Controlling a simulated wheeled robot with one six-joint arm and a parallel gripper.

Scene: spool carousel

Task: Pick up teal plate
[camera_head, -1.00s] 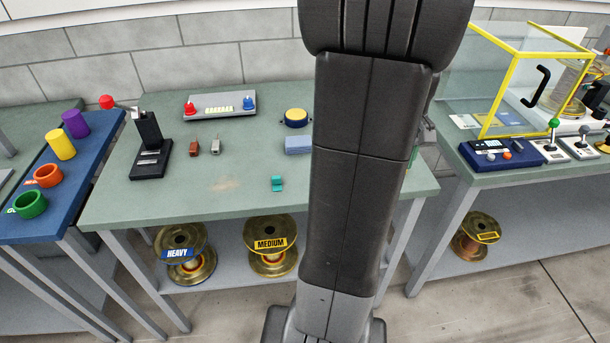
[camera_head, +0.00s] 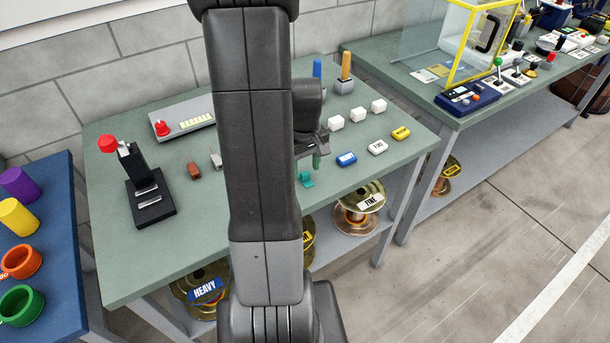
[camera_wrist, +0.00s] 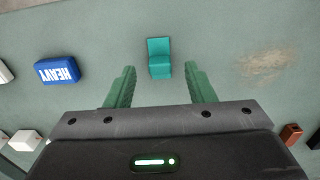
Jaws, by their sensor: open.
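The teal plate (camera_head: 306,180) is a small stepped teal piece lying on the green-grey bench top, just right of my arm in the head view. In the wrist view the teal plate (camera_wrist: 160,58) lies at the top middle, centred between my fingers and a little beyond their tips. My gripper (camera_wrist: 160,72) is open and empty, with green fingers apart on either side. In the head view my gripper (camera_head: 316,160) hangs above and beside the teal plate, pointing down; the gap between its fingers is not clear there.
A blue HEAVY block (camera_wrist: 58,70) lies left in the wrist view, and a brown block (camera_wrist: 291,135) lies right. White blocks (camera_head: 336,122) stand behind the gripper. A black lever stand (camera_head: 148,195) is at the left. Bench surface around the teal plate is clear.

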